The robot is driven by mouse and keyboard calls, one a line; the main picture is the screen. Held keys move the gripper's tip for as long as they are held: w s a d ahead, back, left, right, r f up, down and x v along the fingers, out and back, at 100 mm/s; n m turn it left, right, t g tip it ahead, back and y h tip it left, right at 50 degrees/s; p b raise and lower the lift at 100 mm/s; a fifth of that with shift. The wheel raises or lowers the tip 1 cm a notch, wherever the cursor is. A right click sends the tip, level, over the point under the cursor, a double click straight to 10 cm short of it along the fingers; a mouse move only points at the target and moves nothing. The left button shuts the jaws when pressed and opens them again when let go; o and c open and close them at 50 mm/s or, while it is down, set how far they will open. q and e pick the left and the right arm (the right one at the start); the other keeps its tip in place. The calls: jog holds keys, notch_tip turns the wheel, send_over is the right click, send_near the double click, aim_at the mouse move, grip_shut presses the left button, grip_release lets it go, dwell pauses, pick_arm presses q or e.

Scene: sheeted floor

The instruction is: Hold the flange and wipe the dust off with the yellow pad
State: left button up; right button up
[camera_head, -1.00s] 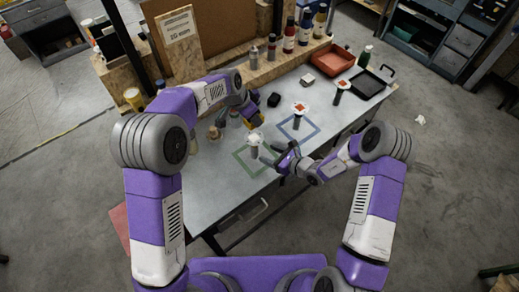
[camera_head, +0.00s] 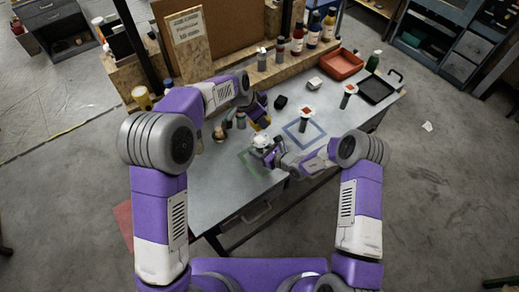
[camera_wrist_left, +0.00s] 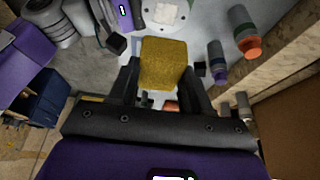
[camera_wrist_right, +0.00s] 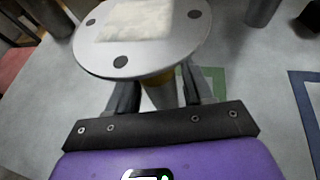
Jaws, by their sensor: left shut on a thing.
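The flange (camera_head: 261,141), a round metal disc on a stem, stands upright by the green square outline (camera_head: 243,161). A whitish dust patch covers its top in the right wrist view (camera_wrist_right: 138,20). My right gripper (camera_wrist_right: 160,97) is open, its fingers on either side of the stem below the disc; contact cannot be told. It shows beside the flange in the head view (camera_head: 270,153). My left gripper (camera_wrist_left: 160,85) is shut on the yellow pad (camera_wrist_left: 163,63), a little apart from the flange, whose disc tops the left wrist view (camera_wrist_left: 165,14).
A red tray (camera_head: 342,66), a black tray (camera_head: 377,90) and several bottles (camera_head: 298,38) line the table's back.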

grip_shut()
pick_arm(q)
jog(key=m, duration=0.1)
jog(key=m+g, duration=0.1)
jog(key=m, duration=0.2)
jog(key=shift+w+f+g, duration=0.25)
jog(key=shift+f+g, duration=0.05)
jog(key=m, duration=0.2)
jog(key=m+g, duration=0.1)
jog(key=m, duration=0.2)
jog(key=shift+a+g+h, duration=0.15)
jog(key=shift+g+h, duration=0.15)
jog(key=shift+h, duration=0.1)
